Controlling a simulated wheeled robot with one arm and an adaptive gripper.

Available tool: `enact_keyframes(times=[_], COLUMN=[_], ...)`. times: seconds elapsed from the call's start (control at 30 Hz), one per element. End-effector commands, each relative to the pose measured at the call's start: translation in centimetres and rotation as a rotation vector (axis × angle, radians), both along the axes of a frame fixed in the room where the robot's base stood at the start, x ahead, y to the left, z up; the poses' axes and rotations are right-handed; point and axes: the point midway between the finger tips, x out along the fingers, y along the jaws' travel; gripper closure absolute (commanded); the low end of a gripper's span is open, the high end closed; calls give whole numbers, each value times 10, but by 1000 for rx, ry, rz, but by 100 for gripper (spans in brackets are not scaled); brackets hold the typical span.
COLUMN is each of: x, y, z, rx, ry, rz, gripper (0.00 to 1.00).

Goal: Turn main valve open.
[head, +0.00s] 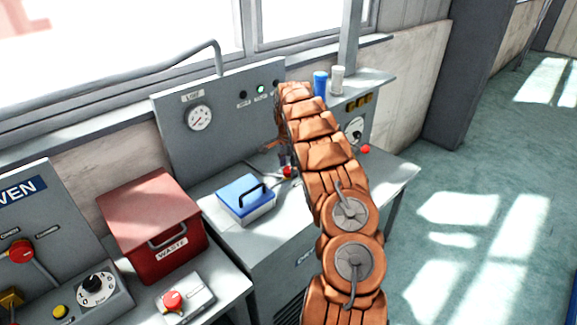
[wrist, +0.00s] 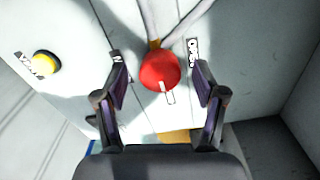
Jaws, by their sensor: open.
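A round red knob (wrist: 160,71) with a pale pointer mark is in the upper middle of the wrist view. It sits on a pale panel, with a short label on either side. My gripper (wrist: 160,85) is open, with one finger to the left of the knob and one to the right. The fingers look apart from it. In the head view a red knob (head: 289,171) shows beside my arm at the grey bench unit; my gripper is mostly hidden there behind my arm.
A yellow button (wrist: 46,63) is left of the knob in the wrist view. In the head view, a blue-lidded box (head: 246,195) and a red waste bin (head: 152,222) stand left of my arm. Blue (head: 320,83) and white (head: 337,80) cylinders stand behind it. The floor at right is clear.

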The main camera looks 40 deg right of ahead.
Motion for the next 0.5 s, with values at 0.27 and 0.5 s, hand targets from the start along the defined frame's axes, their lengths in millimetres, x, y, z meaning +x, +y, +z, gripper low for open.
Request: enact_keyframes(times=[0.27, 0.5], x=[0, 0], y=[0, 0], z=[-1, -1], rx=[0, 0], ry=[0, 0], rz=[0, 0], gripper=[33, 58])
